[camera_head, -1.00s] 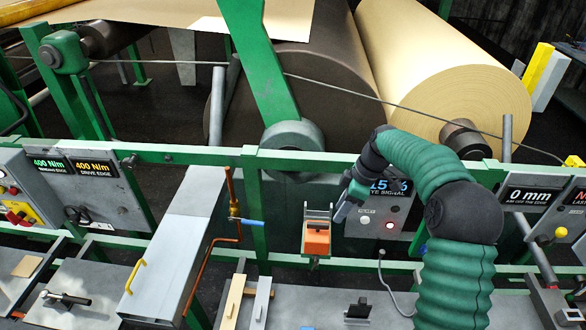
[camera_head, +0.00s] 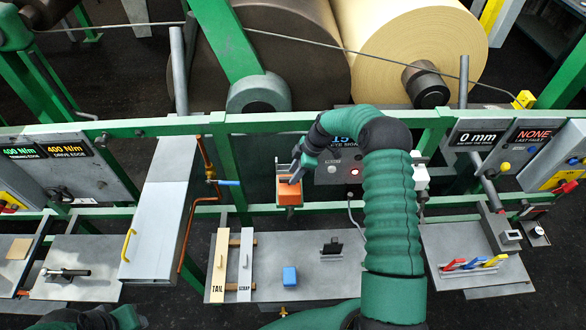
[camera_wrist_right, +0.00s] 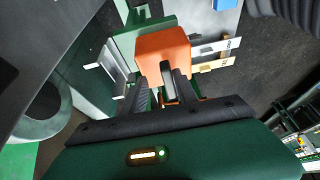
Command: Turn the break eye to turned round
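The break eye appears to be the orange box (camera_head: 289,190) in a grey bracket on the green rail, left of the grey panel with a lit display. It also shows in the right wrist view (camera_wrist_right: 163,48). My right gripper (camera_head: 297,176) is at the box's upper right side in the head view. In the right wrist view its two dark fingers (camera_wrist_right: 165,82) stand apart at the orange box, with a grey piece showing between them. I cannot tell whether they touch it. Part of my left arm, perhaps its gripper (camera_head: 98,318), shows at the bottom left edge, its fingers unclear.
The grey display panel (camera_head: 338,172) with a red light is beside the right gripper. A shelf (camera_head: 330,262) below holds a blue block (camera_head: 290,277) and strips marked TAIL and SCRAP. A grey sloped box (camera_head: 160,222) stands to the left. Large rolls (camera_head: 405,50) are behind the rail.

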